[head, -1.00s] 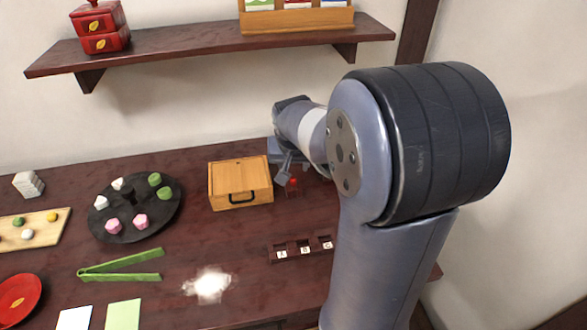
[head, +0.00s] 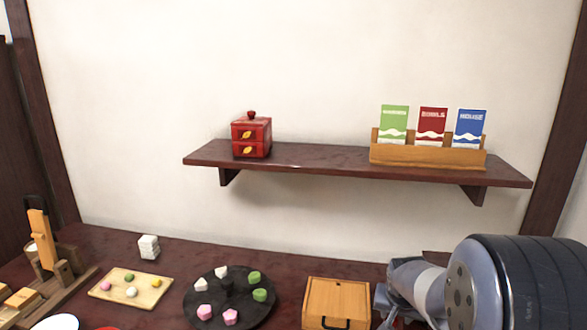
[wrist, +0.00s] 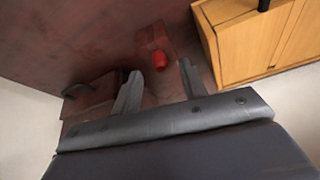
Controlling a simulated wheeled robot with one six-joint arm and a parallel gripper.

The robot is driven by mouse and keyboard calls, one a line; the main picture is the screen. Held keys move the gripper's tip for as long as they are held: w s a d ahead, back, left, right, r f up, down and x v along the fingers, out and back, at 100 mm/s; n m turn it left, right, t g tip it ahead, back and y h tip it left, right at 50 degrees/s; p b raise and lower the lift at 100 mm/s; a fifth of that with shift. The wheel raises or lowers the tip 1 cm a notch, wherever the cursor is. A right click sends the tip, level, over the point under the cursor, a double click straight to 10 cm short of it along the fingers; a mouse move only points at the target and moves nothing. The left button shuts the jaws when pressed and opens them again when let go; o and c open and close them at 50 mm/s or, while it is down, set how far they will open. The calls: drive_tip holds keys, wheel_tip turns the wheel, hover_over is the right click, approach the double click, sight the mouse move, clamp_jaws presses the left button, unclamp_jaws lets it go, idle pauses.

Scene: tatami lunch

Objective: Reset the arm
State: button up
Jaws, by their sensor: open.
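My gripper (wrist: 160,84) is open in the wrist view, its two grey fingers spread with nothing between them. A small red object (wrist: 160,60) shows just beyond the fingertips; I cannot tell how far below them it is. In the head view my arm fills the lower right corner, and the gripper end is partly in view at the bottom, right of the wooden box (head: 338,296). The same box stands at the upper right in the wrist view (wrist: 240,40), beside the right finger.
A dark round plate (head: 262,312) with pink, white and green sweets lies left of the box. A wooden board (head: 120,296) with small balls lies farther left. A wall shelf (head: 310,160) above holds a red drawer box (head: 251,138) and a wooden packet rack (head: 425,157).

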drive_tip(key=x, duration=0.2)
drive_tip(key=shift+w+f, duration=0.1)
drive_tip(key=shift+f, duration=0.15)
drive_tip(key=shift+w+d, duration=0.1)
drive_tip(key=shift+r, duration=0.25)
